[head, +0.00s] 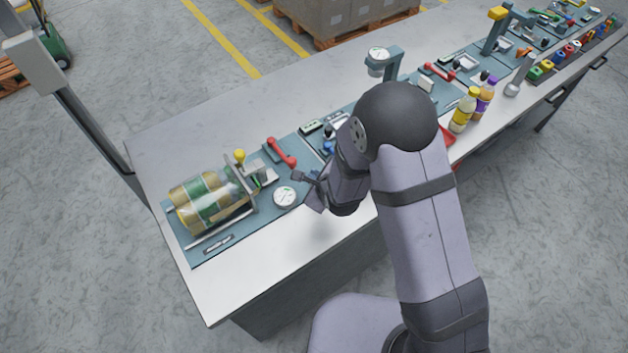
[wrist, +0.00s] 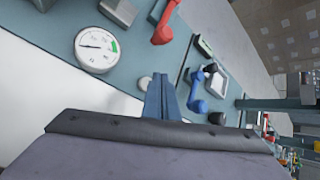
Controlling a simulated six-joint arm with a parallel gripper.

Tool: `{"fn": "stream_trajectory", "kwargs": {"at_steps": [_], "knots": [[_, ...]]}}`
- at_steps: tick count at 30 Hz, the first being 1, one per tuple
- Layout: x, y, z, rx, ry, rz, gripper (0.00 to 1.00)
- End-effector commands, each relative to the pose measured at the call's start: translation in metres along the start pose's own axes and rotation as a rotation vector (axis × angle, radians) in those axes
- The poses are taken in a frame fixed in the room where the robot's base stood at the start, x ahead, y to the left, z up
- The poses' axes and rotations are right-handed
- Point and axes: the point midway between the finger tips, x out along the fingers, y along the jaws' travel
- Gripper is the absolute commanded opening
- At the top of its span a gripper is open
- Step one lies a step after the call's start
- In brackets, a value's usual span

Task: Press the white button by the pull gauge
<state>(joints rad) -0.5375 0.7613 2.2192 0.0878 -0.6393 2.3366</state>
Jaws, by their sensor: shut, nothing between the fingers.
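A round white dial gauge (head: 284,196) with a green band lies on the teal panel. It also shows in the wrist view (wrist: 97,49). A small white round button (wrist: 145,83) is right of and below this dial in the wrist view, just left of my fingertips. I cannot make the button out in the head view, where my arm covers that part. My gripper (wrist: 162,90) is shut and empty, its blue-grey fingers close beside the button. Contact cannot be told. In the head view its tip (head: 299,175) is just above right of the dial.
A red handle (head: 281,153) and a blue lever (wrist: 197,90) are close by on the panels. A clamp frame with large bottles (head: 207,201) stands left. Another dial on a post (head: 379,56) and two bottles (head: 464,110) stand farther right. The front table strip is bare.

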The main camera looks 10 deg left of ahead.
Motion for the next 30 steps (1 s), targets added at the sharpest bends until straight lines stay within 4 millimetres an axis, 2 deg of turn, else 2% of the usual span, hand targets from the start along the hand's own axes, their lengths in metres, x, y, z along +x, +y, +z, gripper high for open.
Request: {"fn": "stream_trajectory", "kwargs": {"at_steps": [15,30], "knots": [[-0.031,-0.023,0.023,0.0,0.0,0.0,0.0],[-0.032,-0.024,0.024,0.0,0.0,0.0,0.0]]}}
